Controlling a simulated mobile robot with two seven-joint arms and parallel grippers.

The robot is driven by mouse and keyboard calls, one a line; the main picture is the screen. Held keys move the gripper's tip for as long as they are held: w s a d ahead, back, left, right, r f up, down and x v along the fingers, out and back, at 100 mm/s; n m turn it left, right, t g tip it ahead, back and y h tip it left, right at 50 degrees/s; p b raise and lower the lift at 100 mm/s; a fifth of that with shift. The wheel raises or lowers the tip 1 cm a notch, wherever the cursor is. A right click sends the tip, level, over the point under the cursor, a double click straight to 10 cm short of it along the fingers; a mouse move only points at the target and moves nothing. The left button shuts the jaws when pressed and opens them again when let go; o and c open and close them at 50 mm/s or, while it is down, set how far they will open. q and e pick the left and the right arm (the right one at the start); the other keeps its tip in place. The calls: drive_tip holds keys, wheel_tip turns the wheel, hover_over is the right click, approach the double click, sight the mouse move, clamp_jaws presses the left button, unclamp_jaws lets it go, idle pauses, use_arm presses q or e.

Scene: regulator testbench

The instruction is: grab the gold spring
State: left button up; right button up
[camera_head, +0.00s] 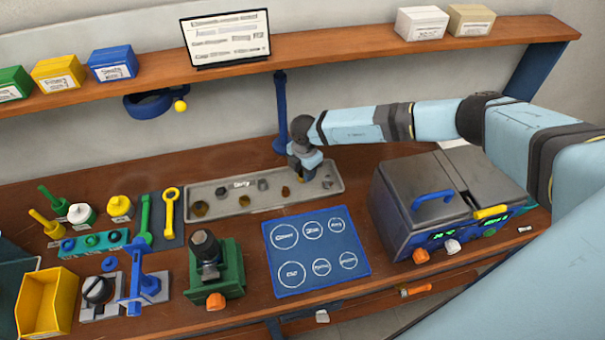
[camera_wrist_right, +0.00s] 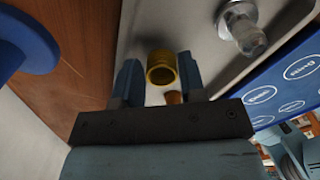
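The gold spring (camera_wrist_right: 162,68) shows in the right wrist view as a short yellow-gold ring. It lies in the grey metal tray (camera_wrist_right: 148,28). My right gripper (camera_wrist_right: 159,62) is open. Its two blue-grey fingers stand on either side of the spring, with a visible gap at the left finger; I cannot tell the height between fingertips and spring. In the head view my right gripper (camera_head: 304,172) is low over the right half of the tray (camera_head: 222,190), and I cannot pick the spring out for certain among the small parts there. My left gripper is not in view.
A small orange-brown piece (camera_wrist_right: 173,97) sits near the right finger, and a clear-and-metal part (camera_wrist_right: 245,32) lies farther right in the tray. A blue post (camera_head: 281,115) stands behind the tray. A blue mat (camera_head: 316,250) lies in front, and a grey test box (camera_head: 430,205) stands right.

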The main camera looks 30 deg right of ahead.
drive_tip(key=shift+f, duration=0.3)
drive_tip(key=c, duration=0.5)
drive_tip(key=shift+c, duration=0.2)
drive_tip(key=shift+r, duration=0.15)
